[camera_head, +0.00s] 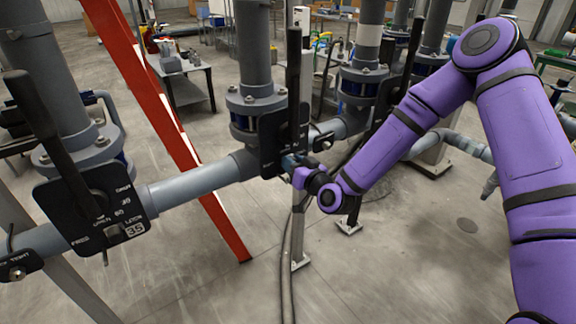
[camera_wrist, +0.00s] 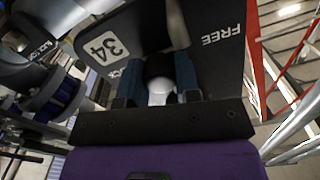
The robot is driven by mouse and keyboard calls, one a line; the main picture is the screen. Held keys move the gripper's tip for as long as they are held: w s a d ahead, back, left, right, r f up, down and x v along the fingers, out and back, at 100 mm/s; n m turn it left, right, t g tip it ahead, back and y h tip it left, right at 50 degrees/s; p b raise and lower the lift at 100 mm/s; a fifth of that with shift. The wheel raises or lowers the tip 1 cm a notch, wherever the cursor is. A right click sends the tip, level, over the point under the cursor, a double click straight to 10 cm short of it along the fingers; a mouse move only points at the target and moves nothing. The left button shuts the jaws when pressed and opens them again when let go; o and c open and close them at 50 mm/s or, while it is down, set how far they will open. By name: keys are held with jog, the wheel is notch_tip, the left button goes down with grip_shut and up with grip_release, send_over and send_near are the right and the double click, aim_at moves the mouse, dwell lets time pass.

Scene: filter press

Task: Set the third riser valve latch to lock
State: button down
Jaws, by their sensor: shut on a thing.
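A dark valve plate (camera_head: 272,142) sits on the middle riser, with a long black lever (camera_head: 293,75) standing upright. In the wrist view the plate (camera_wrist: 200,58) reads 34, with FREE at right and a partly hidden LOCK at left. My gripper (camera_head: 290,163) is at the plate's lower right. In the wrist view its blue fingers (camera_wrist: 158,80) are shut on the latch knob (camera_wrist: 160,88), a pale post with a dark top. The knob is nearer LOCK than FREE in the picture; its exact setting is unclear.
Another plate (camera_head: 92,212), marked 35, with a tilted black lever (camera_head: 50,140), is at the left. More risers stand behind at right. A red post (camera_head: 150,90) slants between the left and middle risers. A grey horizontal pipe (camera_head: 195,183) links them. Open floor lies in front.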

jog(key=shift+w+d, duration=0.4)
jog(key=shift+d, duration=0.1)
jog(key=c, duration=0.8)
grip_release()
jog(key=shift+d, duration=0.1)
jog(key=v, duration=1)
jog(key=shift+s+d, duration=0.25)
jog(key=shift+s, duration=0.1)
